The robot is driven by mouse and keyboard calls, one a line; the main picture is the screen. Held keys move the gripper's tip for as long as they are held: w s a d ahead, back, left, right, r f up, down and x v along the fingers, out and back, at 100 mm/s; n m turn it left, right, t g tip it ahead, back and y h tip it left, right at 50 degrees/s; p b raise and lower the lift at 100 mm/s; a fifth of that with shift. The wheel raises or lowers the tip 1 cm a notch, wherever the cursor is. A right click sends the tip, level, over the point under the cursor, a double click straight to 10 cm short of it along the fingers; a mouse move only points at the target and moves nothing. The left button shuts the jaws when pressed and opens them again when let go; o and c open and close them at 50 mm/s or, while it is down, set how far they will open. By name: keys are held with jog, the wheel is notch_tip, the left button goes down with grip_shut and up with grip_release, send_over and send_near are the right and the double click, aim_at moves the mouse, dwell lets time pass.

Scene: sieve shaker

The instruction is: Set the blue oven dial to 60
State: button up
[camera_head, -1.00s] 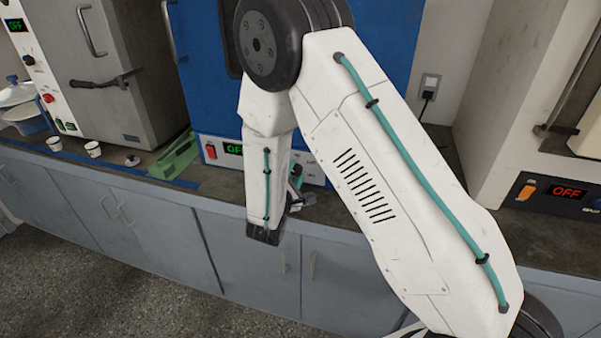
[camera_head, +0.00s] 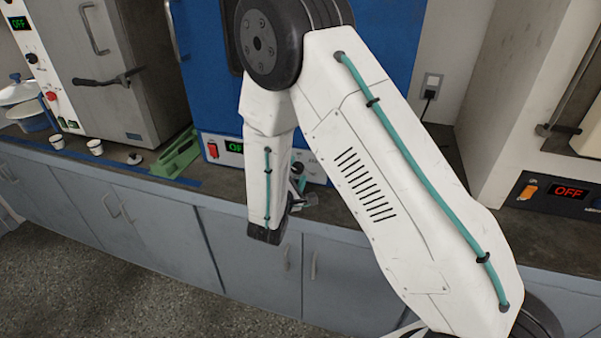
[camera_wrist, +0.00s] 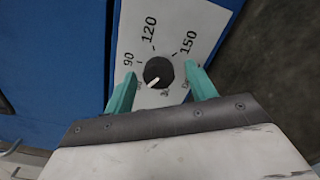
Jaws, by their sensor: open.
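The blue oven (camera_head: 390,60) stands on the counter behind my arm. Its lower panel has a red switch (camera_head: 212,150) and a green display (camera_head: 235,147), partly hidden by my arm. In the wrist view, the black dial (camera_wrist: 158,72) sits on the white panel marked 90, 120 and 150. Its white pointer line points down and slightly left, towards the gripper side; the mark there is hidden or too small to read. My gripper (camera_wrist: 160,85) is open, with one teal finger on each side of the dial. I cannot tell whether the fingers touch it.
A grey oven (camera_head: 120,70) stands at the left, with white cups (camera_head: 95,146) and a green block-like tool (camera_head: 178,152) on the counter. Another appliance with a red OFF display (camera_head: 567,191) is at the right. Grey cabinets (camera_head: 340,265) line the front.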

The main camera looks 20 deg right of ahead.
jog(key=v, duration=0.7)
jog(key=shift+s+a, duration=0.2)
